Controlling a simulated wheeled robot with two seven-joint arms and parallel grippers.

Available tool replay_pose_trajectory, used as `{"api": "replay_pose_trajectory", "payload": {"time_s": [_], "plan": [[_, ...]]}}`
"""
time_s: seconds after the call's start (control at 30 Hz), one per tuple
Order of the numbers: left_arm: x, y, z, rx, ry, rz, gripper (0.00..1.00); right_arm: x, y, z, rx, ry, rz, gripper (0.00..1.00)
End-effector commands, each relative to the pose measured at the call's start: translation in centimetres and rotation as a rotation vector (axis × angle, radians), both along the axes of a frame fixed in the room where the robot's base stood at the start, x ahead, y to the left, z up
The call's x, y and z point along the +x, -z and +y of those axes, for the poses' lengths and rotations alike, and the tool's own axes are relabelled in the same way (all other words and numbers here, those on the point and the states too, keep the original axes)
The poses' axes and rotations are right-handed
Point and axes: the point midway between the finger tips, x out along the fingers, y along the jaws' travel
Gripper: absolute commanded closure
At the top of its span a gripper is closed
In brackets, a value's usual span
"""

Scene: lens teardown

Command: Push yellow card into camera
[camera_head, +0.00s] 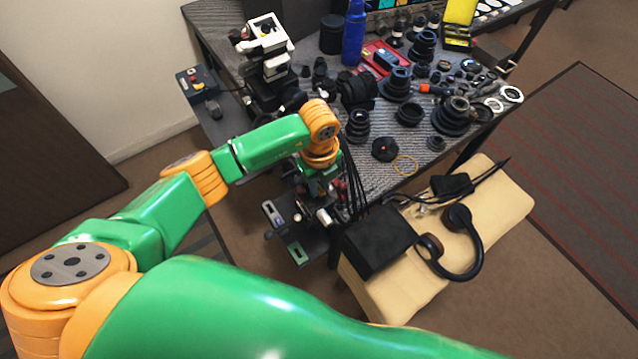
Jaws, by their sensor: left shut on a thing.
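My left gripper (320,205) points down beside the near left edge of the workbench, below its orange wrist. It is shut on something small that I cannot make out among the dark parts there. I cannot pick out a yellow card; it may be hidden by the gripper or too small to see. A black camera-like body (357,90) lies on the bench beyond the wrist, but I cannot tell if it is the task's camera. My right gripper is out of view.
The bench holds several black lens parts (397,83), a blue bottle (354,35), a white-topped microscope-like device (265,42) and a yellow case (459,22). A tan padded seat (495,207) with headphones (463,245) and a black box (378,240) stands close right of the gripper.

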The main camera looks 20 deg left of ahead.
Motion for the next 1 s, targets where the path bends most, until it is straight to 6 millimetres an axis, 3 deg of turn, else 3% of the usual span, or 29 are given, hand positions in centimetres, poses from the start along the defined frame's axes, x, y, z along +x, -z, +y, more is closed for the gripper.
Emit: {"api": "replay_pose_trajectory", "payload": {"time_s": [0.33, 0.37, 0.5, 0.77, 1.0], "plan": [[-0.2, 0.5, 0.0, 0.001, 0.001, 0.008, 1.00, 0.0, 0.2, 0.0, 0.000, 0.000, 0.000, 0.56], [-0.2, 0.5, 0.0, 0.001, 0.001, 0.008, 0.76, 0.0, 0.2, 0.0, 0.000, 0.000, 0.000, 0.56], [-0.3, 0.5, 0.0, 0.003, 0.001, 0.010, 0.44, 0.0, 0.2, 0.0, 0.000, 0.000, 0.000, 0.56], [-0.4, 0.4, 0.1, 0.004, 0.001, 0.015, 0.44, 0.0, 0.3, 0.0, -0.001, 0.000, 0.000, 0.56], [0.0, -4.6, -0.2, 0.004, 0.003, -0.002, 0.44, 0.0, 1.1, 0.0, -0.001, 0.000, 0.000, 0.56]]}}
